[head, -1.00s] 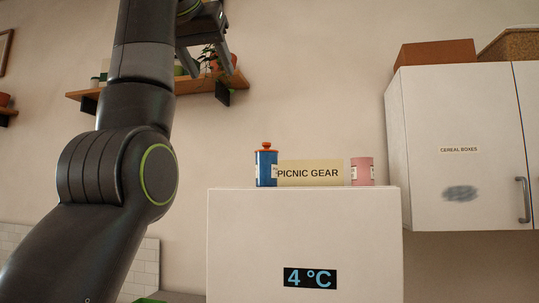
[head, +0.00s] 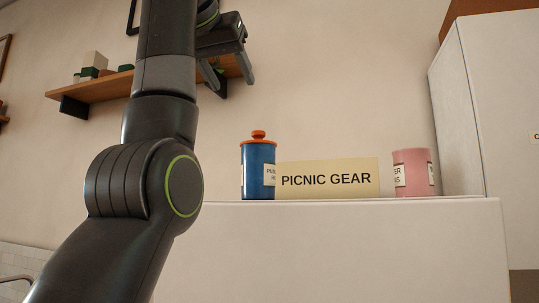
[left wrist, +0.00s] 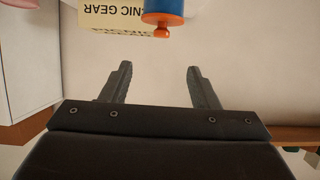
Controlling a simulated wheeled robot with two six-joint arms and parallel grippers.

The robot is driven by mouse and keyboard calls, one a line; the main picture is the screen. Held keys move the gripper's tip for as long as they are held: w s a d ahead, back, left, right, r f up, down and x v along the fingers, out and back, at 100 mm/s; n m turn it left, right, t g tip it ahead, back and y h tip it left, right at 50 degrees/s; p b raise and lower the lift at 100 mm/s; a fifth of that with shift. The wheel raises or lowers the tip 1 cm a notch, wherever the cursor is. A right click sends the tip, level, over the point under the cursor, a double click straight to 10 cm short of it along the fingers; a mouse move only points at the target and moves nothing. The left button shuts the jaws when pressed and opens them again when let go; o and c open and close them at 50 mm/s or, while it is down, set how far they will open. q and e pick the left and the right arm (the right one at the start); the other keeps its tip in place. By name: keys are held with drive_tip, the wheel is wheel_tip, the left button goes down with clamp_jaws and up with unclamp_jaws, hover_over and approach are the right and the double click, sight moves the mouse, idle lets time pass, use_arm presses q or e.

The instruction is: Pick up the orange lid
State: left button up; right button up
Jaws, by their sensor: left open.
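The orange lid (head: 258,138), with a round knob on top, sits on a blue canister (head: 259,172) that stands upright on top of the white fridge (head: 340,245). My left gripper (head: 229,79) is open and empty, above and to the left of the lid in the head view. My right gripper is not in view.
A pink canister (head: 412,173) stands further right. A wall shelf (head: 100,86) with small items is behind my left arm. A white cabinet (head: 485,100) is at the right.

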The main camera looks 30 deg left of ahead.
use_arm(q)
drive_tip(key=w+p, duration=0.2)
drive_tip(key=p, duration=0.3)
approach(256, 132)
drive_tip(key=w, duration=0.2)
drive_tip(key=p+x, duration=0.7)
drive_tip(key=shift+a+f, duration=0.3)
drive_tip(key=shift+f, duration=0.05)
drive_tip(key=shift+w+f, duration=0.2)
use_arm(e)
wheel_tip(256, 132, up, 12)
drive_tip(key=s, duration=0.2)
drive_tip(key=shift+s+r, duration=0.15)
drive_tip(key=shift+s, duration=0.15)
use_arm(q)
drive_tip(key=shift+s+d, duration=0.1)
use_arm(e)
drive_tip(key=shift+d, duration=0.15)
use_arm(q)
drive_tip(key=shift+r, duration=0.1)
drive_tip(key=shift+c, duration=1.3)
drive_tip(key=c, duration=0.8)
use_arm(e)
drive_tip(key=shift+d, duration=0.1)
